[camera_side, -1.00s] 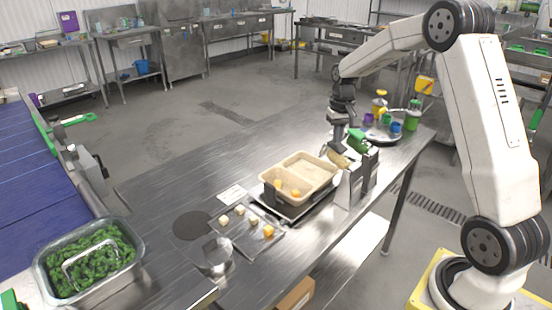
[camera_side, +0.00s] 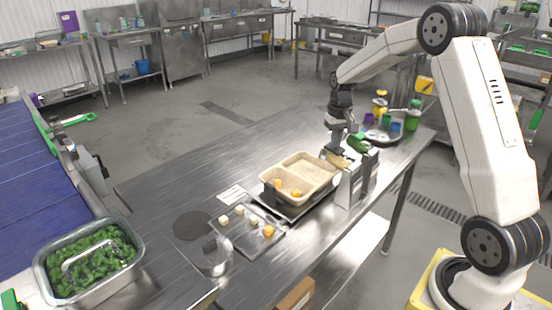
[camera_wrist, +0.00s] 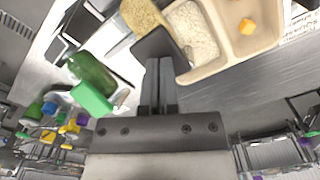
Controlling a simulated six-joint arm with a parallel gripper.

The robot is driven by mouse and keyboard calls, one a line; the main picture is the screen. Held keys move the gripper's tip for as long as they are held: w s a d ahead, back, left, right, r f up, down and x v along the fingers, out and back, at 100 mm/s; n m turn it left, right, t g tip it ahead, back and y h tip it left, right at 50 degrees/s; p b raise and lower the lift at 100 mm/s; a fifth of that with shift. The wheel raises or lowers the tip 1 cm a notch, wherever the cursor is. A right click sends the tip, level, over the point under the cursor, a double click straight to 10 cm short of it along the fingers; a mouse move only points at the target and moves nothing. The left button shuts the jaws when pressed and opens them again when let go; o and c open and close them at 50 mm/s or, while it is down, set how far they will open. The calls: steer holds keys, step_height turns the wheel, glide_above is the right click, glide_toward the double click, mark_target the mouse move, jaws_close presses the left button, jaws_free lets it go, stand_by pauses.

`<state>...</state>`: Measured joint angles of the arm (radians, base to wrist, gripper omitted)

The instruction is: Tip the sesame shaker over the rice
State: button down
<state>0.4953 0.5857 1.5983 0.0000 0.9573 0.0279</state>
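The sesame shaker (camera_wrist: 143,14), a tan seed-filled body, lies tilted at the fingertips of my gripper (camera_wrist: 160,80). A dark piece (camera_wrist: 158,42) sits between the fingers and the shaker. The two fingers are close together and appear closed on the shaker's dark end. In the side view the shaker (camera_side: 337,161) hangs below my gripper (camera_side: 336,148), at the right edge of the beige tray (camera_side: 268,176). The white rice (camera_wrist: 190,32) fills one compartment, beside the shaker in the wrist view. It also shows in the side view (camera_side: 304,168). I cannot see seeds falling.
A green bottle (camera_wrist: 90,72) stands in a metal holder (camera_side: 350,190) close to the shaker. Orange pieces (camera_side: 295,194) lie in the tray's other compartment. A board with small food pieces (camera_side: 254,222) is left of the tray. A round tray of colored bottles (camera_side: 376,135) is behind.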

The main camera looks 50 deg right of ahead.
mark_target(331, 149)
steer(key=shift+w+f, duration=0.3)
steer(key=shift+f, duration=0.6)
steer(key=shift+w+f, duration=0.3)
steer(key=shift+f, duration=0.6)
steer(key=shift+r, duration=0.15)
steer(key=shift+s+r, duration=0.3)
steer(key=shift+r, duration=0.75)
steer(key=shift+s+r, duration=0.25)
steer(key=shift+r, duration=0.85)
steer(key=shift+s+r, duration=0.3)
steer(key=shift+r, duration=0.75)
steer(key=shift+a, duration=0.1)
steer(key=shift+a, duration=0.3)
steer(key=s+a+f+n+t, duration=0.1)
steer(key=s+a+f+n, duration=0.1)
steer(key=s+a, duration=0.5)
steer(key=s+a+f+n+t, duration=0.1)
steer(key=s+a+f+n, duration=0.2)
steer(key=s+a, duration=0.5)
steer(key=a+n, duration=0.1)
steer(key=a, duration=0.6)
steer(key=shift+a+f+t, duration=0.25)
steer(key=shift+a+t, duration=0.05)
steer(key=shift+a, duration=0.1)
